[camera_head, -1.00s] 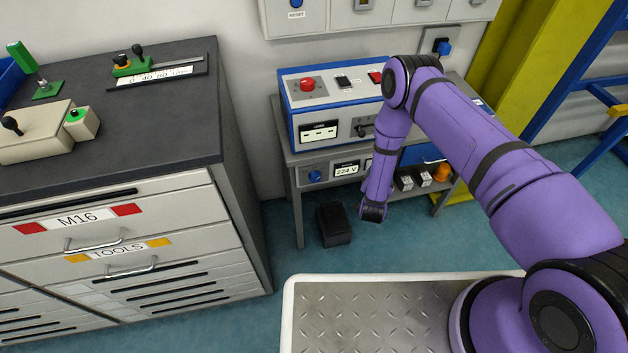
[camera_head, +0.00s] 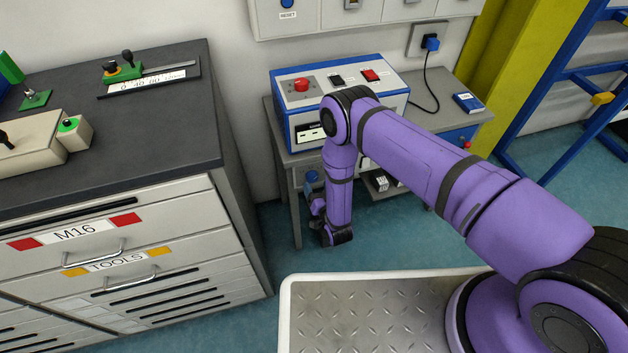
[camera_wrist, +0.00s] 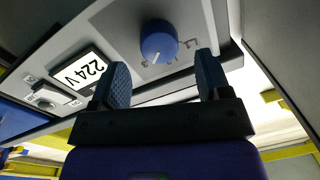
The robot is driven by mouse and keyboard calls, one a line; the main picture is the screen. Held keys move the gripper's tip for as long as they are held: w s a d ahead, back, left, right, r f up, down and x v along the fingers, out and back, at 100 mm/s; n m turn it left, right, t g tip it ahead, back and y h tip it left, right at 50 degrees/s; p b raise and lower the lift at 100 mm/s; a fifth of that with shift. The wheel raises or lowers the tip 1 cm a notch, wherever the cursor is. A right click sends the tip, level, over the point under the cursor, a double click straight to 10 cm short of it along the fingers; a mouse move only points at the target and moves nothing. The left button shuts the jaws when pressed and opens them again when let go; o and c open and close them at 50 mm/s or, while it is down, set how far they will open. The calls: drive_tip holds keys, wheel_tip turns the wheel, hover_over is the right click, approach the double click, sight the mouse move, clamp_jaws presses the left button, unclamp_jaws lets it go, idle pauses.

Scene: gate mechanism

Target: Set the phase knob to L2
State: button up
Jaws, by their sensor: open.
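The phase knob (camera_wrist: 158,42) is a round blue dial on a grey panel in the wrist view. A white mark on it points toward the bottom of that picture. Small L-type labels are printed to its right and below, too small to read surely. In the head view a blue knob (camera_head: 312,176) shows on the panel under the bench top. My gripper (camera_wrist: 161,72) is open, with one finger on each side of the knob in the picture. The fingertips look short of the knob, and nothing is between them. In the head view my arm hides much of the gripper and panel.
In the head view a blue-edged control box (camera_head: 290,82) stands on the grey bench (camera_head: 440,117). A drawer cabinet (camera_head: 190,230) stands left, with a floor gap between.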

sight(313, 179)
drive_tip(key=shift+x, duration=1.75)
drive_tip(key=c, duration=0.9)
drive_tip(key=n, duration=0.5)
drive_tip(key=shift+s+a, duration=0.1)
drive_tip(key=shift+n+g+h, duration=0.3)
drive_tip(key=shift+n, duration=1.9)
